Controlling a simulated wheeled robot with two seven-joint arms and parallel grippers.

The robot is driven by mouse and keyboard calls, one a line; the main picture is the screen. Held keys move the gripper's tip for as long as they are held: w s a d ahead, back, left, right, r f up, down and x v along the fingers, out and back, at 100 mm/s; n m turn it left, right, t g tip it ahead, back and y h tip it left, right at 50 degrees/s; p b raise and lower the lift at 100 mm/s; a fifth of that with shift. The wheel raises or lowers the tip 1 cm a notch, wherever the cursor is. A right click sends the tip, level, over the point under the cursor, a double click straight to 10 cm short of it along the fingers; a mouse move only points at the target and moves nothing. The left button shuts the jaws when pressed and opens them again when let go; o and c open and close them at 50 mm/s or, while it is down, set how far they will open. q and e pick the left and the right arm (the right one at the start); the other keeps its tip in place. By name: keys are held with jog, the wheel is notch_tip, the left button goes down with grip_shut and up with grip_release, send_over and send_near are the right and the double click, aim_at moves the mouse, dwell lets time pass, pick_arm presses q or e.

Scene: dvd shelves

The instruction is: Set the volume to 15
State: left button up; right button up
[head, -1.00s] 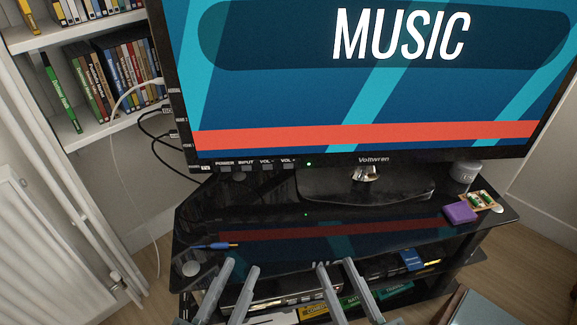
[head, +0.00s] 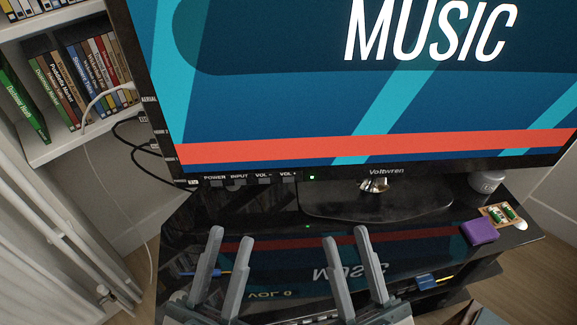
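The television (head: 290,105) shows the word MUSIC. The top of its screen is out of view. On its lower left bezel are a VOL- button (head: 264,182) and a VOL+ button (head: 289,181), right of the POWER button (head: 214,184) and INPUT button (head: 239,183). A small green light is lit beside VOL+. Mirrored lettering on the glass stand seems to read VOL 0. My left gripper (head: 231,236) is open and empty, below and left of the buttons. My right gripper (head: 345,236) is open and empty, below and right of them. Neither touches the television.
A blue pen-like item lies behind my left gripper. A bookshelf (head: 60,152) and radiator (head: 40,260) stand left.

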grip_shut()
dwell(1.0)
dwell(0.9)
